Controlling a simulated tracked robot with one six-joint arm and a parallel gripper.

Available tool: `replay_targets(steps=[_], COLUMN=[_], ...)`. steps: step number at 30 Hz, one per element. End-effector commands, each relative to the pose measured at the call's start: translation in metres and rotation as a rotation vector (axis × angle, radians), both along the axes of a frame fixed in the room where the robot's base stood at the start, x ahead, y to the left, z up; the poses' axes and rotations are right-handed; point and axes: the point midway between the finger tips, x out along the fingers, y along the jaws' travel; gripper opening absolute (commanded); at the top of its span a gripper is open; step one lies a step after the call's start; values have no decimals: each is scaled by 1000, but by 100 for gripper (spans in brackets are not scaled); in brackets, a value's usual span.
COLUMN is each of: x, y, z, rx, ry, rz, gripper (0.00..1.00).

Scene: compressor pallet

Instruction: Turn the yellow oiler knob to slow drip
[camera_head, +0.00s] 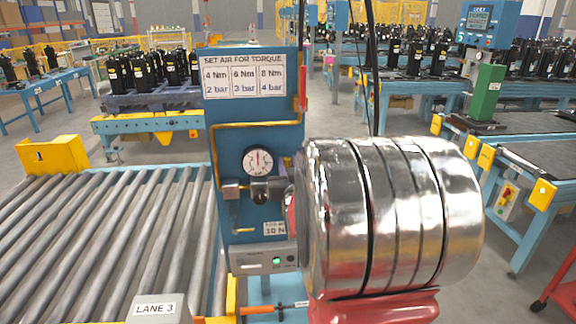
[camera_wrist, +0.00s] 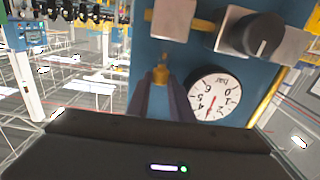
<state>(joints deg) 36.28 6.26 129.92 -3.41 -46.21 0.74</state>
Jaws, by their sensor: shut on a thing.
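In the wrist view, which looks upside down, the small yellow oiler knob (camera_wrist: 161,74) sits below a square metal block (camera_wrist: 173,19) on the blue panel. My gripper (camera_wrist: 161,82) has its two dark fingers closed in on the knob, one on each side, with the tips at it. The fingers hide part of the knob, and I see no drip mark or setting on it. In the head view, neither the knob nor my fingertips can be seen.
A pressure gauge (camera_wrist: 214,96) is close beside my fingers, with a black regulator knob (camera_wrist: 258,35) nearby. The head view shows the gauge (camera_head: 258,161) on the panel under a torque chart (camera_head: 244,82). A roller conveyor (camera_head: 110,230) lies to the left.

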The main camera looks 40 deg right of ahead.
Motion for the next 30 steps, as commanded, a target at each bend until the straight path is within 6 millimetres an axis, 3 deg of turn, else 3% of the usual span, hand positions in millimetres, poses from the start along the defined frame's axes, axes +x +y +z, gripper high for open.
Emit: replay_targets(steps=[15, 30], x=[6, 6], y=[8, 8], z=[-1, 0], rx=[-1, -2], ry=[4, 3], rz=[-171, -217], gripper=[0, 0])
